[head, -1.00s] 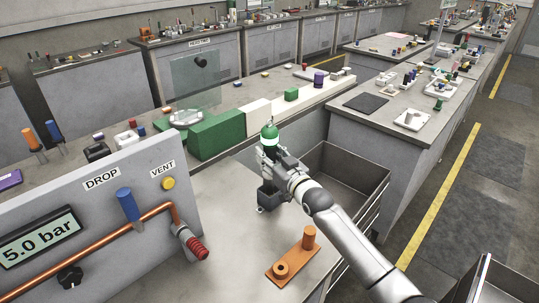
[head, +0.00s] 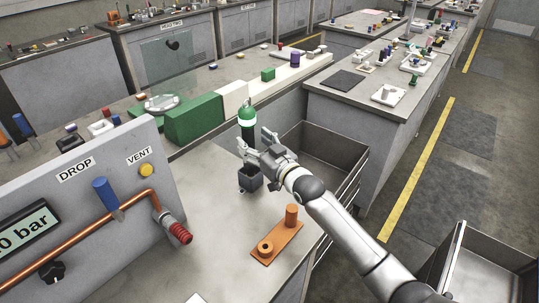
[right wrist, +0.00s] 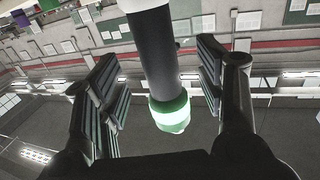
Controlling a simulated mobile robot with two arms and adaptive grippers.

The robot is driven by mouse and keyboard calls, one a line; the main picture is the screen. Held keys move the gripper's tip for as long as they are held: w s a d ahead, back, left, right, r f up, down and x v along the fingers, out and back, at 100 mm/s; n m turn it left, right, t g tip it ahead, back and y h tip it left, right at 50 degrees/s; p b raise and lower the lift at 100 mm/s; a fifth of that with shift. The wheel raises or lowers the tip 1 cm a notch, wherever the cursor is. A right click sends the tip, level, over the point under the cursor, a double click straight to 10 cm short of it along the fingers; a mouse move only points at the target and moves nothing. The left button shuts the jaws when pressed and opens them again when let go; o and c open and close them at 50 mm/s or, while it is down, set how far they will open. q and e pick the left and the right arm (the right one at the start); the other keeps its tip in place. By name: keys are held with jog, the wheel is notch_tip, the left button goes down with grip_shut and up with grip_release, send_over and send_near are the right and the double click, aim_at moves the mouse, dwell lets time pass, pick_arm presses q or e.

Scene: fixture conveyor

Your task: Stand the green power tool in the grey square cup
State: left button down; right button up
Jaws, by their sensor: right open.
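The green power tool (head: 247,115) is upright, with a green top, a pale glowing band and a dark body. It lines up above the grey square cup (head: 250,181) on the bench. My right gripper hides its lower part in the head view, so I cannot tell how it sits in the cup. My right gripper (head: 257,140) is open at the tool's body, above the cup. In the right wrist view the tool's dark shaft (right wrist: 155,55) passes between the spread fingers (right wrist: 160,85), with visible gaps on both sides. My left gripper is not in view.
A panel (head: 95,165) with a copper pipe and a red fitting (head: 176,230) stands at left. An orange piece (head: 275,244) lies nearer on the bench (head: 205,200). Green (head: 195,123) and white blocks stand behind. An open metal bin (head: 330,150) is at right.

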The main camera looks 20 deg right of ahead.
jog(key=v, duration=0.8)
jog(key=shift+s, duration=0.1)
dwell(0.8)
